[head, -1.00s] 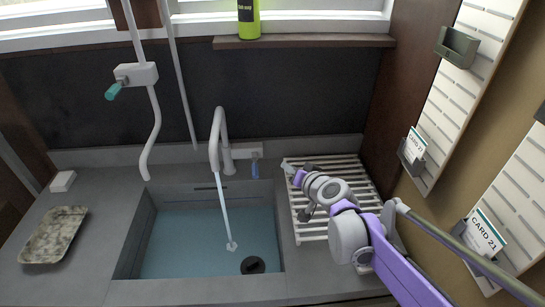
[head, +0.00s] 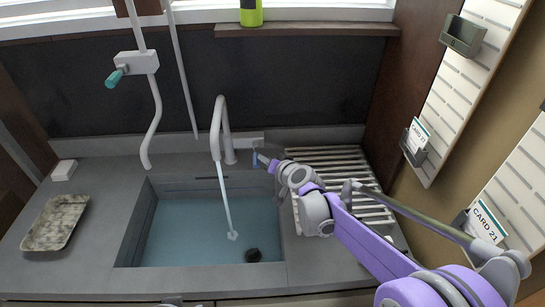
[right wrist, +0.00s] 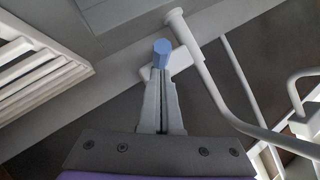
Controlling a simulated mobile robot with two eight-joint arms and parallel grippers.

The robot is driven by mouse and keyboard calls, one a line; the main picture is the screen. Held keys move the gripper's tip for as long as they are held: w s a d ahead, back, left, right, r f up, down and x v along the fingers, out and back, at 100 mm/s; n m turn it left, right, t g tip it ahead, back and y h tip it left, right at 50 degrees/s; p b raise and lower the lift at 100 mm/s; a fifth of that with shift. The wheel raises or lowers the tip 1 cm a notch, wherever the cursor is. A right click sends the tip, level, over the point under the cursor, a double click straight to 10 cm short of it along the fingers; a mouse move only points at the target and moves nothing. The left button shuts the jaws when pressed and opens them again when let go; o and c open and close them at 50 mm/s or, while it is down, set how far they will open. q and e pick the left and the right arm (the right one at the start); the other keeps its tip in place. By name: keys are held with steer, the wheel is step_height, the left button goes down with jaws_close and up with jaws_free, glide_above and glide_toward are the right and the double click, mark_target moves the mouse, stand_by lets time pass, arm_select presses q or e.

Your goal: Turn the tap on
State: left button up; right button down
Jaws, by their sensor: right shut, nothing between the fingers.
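The white tap (head: 218,130) stands behind the sink (head: 130,225), its curved spout over the basin. A stream of water (head: 226,200) runs from the spout into the basin. The tap's blue handle (head: 254,158) sits to the right of the spout, partly covered by my right gripper (head: 261,158). In the right wrist view, the blue handle (right wrist: 162,48) is just beyond the fingertips of my right gripper (right wrist: 162,78). The fingers are shut together and empty. I cannot tell whether they touch the handle.
A slatted drying rack (head: 345,165) lies right of the sink, under my right arm. A speckled tray (head: 55,222) and a white block (head: 64,170) are on the left counter. A pipe with a teal-knobbed valve (head: 135,65) hangs at back left. Card holders line the right wall.

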steer(key=shift+w+a+f, duration=0.1)
steer(key=shift+a+f, duration=0.05)
steer(key=shift+f, duration=0.1)
step_height(320, 180, down, 2)
steer(key=shift+f+b, duration=0.1)
steer(key=shift+b, duration=0.3)
stand_by(0.3)
steer(key=shift+r+p, duration=0.6)
steer(key=shift+r, duration=0.25)
steer(key=shift+r, duration=0.1)
